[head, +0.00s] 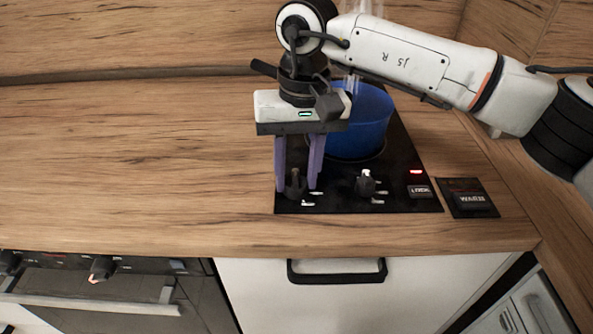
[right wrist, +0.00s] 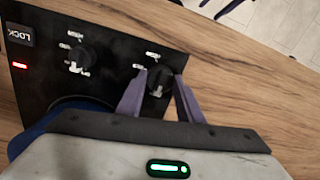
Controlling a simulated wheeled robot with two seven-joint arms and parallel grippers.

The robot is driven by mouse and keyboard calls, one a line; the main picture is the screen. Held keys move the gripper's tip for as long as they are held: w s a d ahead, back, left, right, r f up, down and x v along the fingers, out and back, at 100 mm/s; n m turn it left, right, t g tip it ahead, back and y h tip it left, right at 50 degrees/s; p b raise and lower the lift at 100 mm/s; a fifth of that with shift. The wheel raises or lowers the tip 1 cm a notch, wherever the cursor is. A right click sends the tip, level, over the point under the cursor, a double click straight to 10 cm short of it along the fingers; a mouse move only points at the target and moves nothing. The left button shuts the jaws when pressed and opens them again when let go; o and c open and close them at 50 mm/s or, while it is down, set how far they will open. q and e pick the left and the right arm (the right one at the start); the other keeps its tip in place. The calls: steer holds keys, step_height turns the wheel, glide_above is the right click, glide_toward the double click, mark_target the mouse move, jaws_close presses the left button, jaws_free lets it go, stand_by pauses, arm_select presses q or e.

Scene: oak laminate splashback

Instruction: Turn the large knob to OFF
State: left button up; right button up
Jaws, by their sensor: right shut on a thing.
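A black knob (head: 295,186) stands at the front left of the black cooktop (head: 400,160), with small white marks beside it. My right gripper (head: 300,187) comes down from above with its purple fingers shut on this knob; in the right wrist view the knob (right wrist: 158,81) sits between the fingertips. A second black knob (head: 366,184) stands to its right, clear of the fingers; it also shows in the right wrist view (right wrist: 84,57). I cannot tell for sure which knob is larger. The marks are too small to read. My left gripper is out of view.
A blue pot (head: 362,120) stands on the cooktop just behind the gripper. A LOCK key (head: 419,191), a red light (head: 416,172) and a separate black warmer panel (head: 467,198) lie to the right. The wooden counter (head: 130,160) on the left is clear.

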mark_target(300, 181)
stand_by(0.6)
steer(key=o, duration=1.1)
steer(key=shift+c, duration=0.2)
step_height(300, 181, up, 10)
steer(key=shift+d+r, duration=0.2)
steer(key=shift+d, duration=0.1)
